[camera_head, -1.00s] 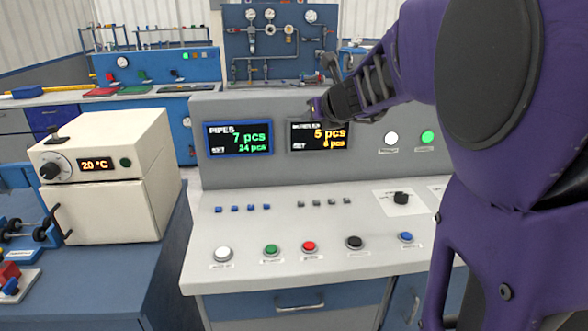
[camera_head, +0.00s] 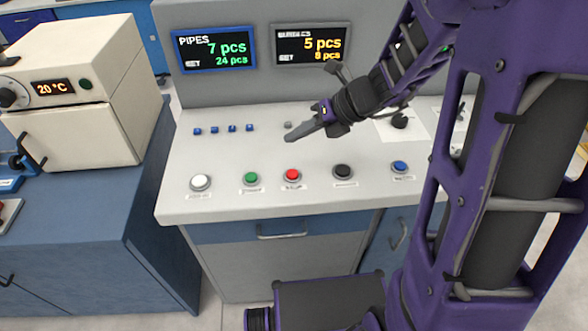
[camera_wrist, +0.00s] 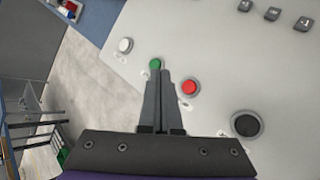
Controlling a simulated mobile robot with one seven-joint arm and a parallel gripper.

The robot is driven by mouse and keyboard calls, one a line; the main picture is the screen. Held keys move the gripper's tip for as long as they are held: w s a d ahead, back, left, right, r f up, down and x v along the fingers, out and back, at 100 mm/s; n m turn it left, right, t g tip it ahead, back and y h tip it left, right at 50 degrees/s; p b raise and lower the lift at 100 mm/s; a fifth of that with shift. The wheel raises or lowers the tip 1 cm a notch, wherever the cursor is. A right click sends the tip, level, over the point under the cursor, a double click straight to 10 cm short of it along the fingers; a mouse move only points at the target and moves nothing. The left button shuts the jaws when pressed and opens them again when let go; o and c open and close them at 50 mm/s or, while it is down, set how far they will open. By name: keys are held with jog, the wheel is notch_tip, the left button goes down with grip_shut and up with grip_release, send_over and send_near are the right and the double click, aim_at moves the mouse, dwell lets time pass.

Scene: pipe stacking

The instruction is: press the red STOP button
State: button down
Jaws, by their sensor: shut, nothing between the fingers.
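The red button (camera_head: 292,175) sits in the front row of the light grey console, between the green button (camera_head: 251,178) and the black button (camera_head: 343,172). Its label is too small to read. My gripper (camera_head: 291,138) is shut and empty, above the console and behind the red button in the head view. In the wrist view, the shut fingers (camera_wrist: 160,73) point toward the green button (camera_wrist: 155,64), and the red button (camera_wrist: 190,87) shows just right of the fingertips. The fingers appear apart from the buttons.
A white button (camera_head: 200,182) and a blue button (camera_head: 400,167) stand at the ends of the row. Small blue switches (camera_head: 223,129) lie behind it. Two display screens (camera_head: 213,49) are on the upright panel. A cream oven (camera_head: 75,90) stands at left.

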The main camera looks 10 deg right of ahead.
aim_at(297, 175)
jog(key=shift+w+f+b, duration=0.1)
jog(key=shift+f+b, duration=1.4)
jog(key=shift+f, duration=2.9)
jog(key=shift+f, duration=0.15)
jog(key=shift+f, duration=0.3)
jog(key=shift+f+b, duration=0.35)
jog(key=shift+b, duration=0.1)
jog(key=shift+r, duration=0.1)
jog(key=shift+r+p, duration=0.7)
jog(key=shift+p, duration=0.15)
